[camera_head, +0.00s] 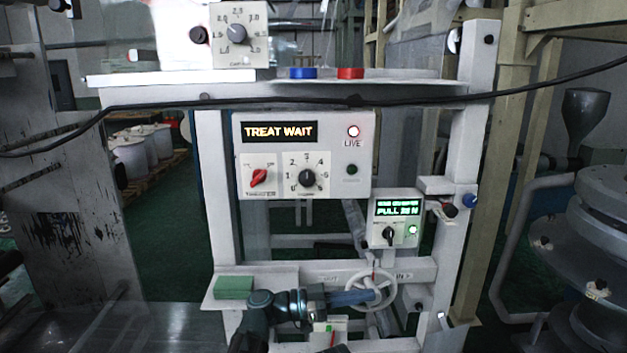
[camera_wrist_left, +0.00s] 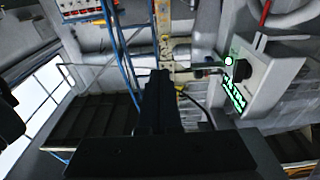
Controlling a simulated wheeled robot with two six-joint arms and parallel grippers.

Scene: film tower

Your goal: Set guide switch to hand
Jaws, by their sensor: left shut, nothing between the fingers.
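A small white box (camera_head: 376,208) with a green "PULL 20 N" display and a lit green lamp hangs on the frame's right side. Its small black rotary switch (camera_head: 389,234) seems to be the guide switch; its labels are too small to read. In the left wrist view the box (camera_wrist_left: 262,80) appears turned sideways at the right, with the black switch (camera_wrist_left: 243,73) beside the green text. My left gripper (camera_head: 372,296) is below the box, in front of the handwheel, apart from the switch. Its dark fingers (camera_wrist_left: 160,76) are together and empty. My right gripper is not in view.
A spoked handwheel (camera_head: 392,281) stands close to my left gripper. A larger panel (camera_head: 330,183) reading "TREAT WAIT" has a red switch (camera_head: 259,177) and a black dial (camera_head: 307,178). A green block (camera_head: 234,287) lies on the left ledge. A black cable (camera_head: 300,103) crosses above.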

